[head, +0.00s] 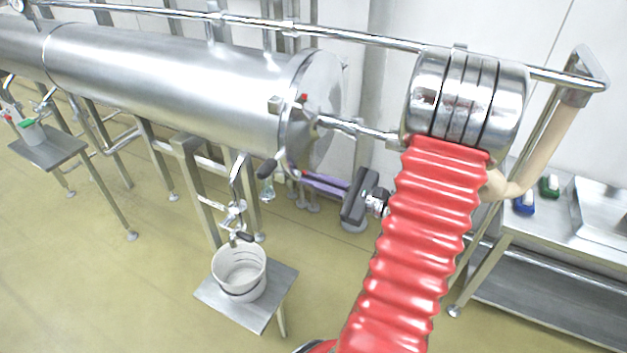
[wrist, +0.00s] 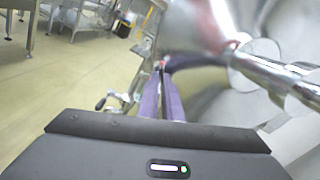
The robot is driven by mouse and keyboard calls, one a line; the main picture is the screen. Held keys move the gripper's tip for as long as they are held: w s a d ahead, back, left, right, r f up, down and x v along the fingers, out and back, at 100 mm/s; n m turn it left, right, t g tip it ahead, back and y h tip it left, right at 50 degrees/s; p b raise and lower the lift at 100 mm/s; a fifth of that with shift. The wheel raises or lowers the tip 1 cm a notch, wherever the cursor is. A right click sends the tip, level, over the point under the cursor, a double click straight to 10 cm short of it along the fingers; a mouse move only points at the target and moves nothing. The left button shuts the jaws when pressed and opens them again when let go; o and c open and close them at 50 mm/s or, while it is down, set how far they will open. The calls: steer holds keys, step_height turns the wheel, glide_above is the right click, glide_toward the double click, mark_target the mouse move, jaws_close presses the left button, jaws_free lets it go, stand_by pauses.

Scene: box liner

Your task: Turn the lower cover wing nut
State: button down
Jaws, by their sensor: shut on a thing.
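The round steel cover (head: 325,95) closes the right end of the long horizontal steel cylinder (head: 170,85). My gripper (head: 298,174) reaches in from the right, its purple fingers at the cover's lower rim. In the wrist view my gripper (wrist: 163,70) has its fingers close together, shut on a small part at the rim. A small red spot, likely the lower wing nut (wrist: 162,64), shows at the fingertips. Most of it is hidden by the fingers, and its angle cannot be told. A red-topped fitting (head: 303,97) sits higher on the cover's rim.
A steel pipe (head: 355,128) runs from the cover's middle to the ringed steel housing (head: 468,100). A valve with black handles (head: 236,207) hangs above a white bucket (head: 239,268) on a small stand. A steel table (head: 560,230) with brushes stands at the right. Floor at lower left is clear.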

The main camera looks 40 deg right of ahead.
steer(key=m, duration=0.4)
steer(key=shift+f, duration=0.15)
stand_by(0.4)
steer(key=c, duration=1.9)
jaws_free()
steer(key=shift+c, duration=0.2)
steer(key=shift+s, duration=0.15)
steer(key=v, duration=1.3)
steer(key=shift+s, duration=0.3)
